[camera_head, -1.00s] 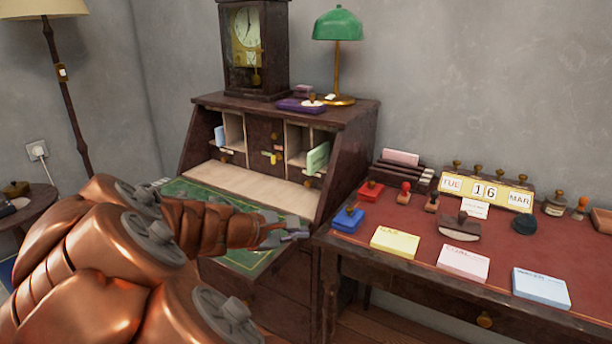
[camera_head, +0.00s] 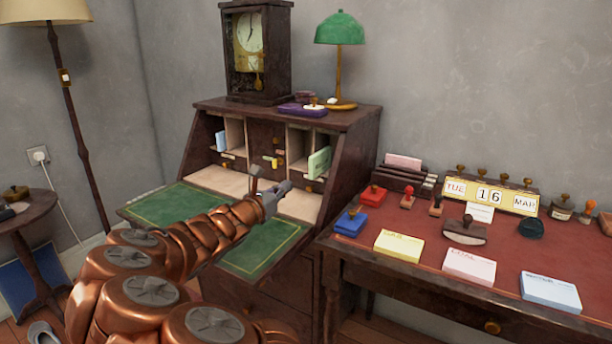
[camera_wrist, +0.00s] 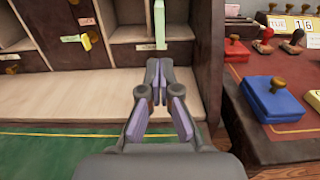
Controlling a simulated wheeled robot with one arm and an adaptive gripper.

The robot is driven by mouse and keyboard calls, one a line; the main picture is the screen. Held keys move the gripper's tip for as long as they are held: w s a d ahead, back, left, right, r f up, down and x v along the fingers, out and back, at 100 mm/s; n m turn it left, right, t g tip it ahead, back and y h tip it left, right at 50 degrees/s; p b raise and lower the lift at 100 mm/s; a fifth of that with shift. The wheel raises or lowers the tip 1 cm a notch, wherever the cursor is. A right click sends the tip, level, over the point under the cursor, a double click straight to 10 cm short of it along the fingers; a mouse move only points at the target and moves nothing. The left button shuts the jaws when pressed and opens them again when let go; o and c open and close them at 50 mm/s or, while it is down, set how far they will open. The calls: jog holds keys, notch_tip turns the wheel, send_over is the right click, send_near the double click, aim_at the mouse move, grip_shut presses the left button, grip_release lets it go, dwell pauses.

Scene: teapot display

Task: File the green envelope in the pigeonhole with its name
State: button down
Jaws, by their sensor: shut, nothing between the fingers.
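The green envelope (camera_head: 319,162) stands upright in the right-hand pigeonhole of the writing desk, with its front end sticking out. In the wrist view its pale green front end (camera_wrist: 159,24) shows at the top centre, above a small label. The name on the label is too small to read. My gripper (camera_head: 284,188) is over the desk's pale inner ledge, in front of and below the envelope. In the wrist view its fingertips (camera_wrist: 159,72) are together and empty, apart from the envelope. A light blue envelope (camera_head: 221,141) stands in the left pigeonhole.
Small drawers with a yellow tag (camera_head: 273,162) lie between the pigeonholes. The green writing surface (camera_head: 170,207) is clear. On the right, a red-topped table (camera_head: 400,222) holds stamps, coloured pads and a date block. A clock (camera_head: 255,50) and green lamp (camera_head: 339,28) stand on the desk top.

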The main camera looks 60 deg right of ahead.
aim_at(310, 170)
jog(key=d+b, duration=0.1)
jog(key=d, duration=0.8)
jog(key=shift+w+d+f+b, duration=0.1)
jog(key=shift+d+f+b, duration=0.05)
jog(key=shift+d+b, duration=0.15)
jog(key=shift+w+d, duration=0.1)
jog(key=shift+d, duration=0.65)
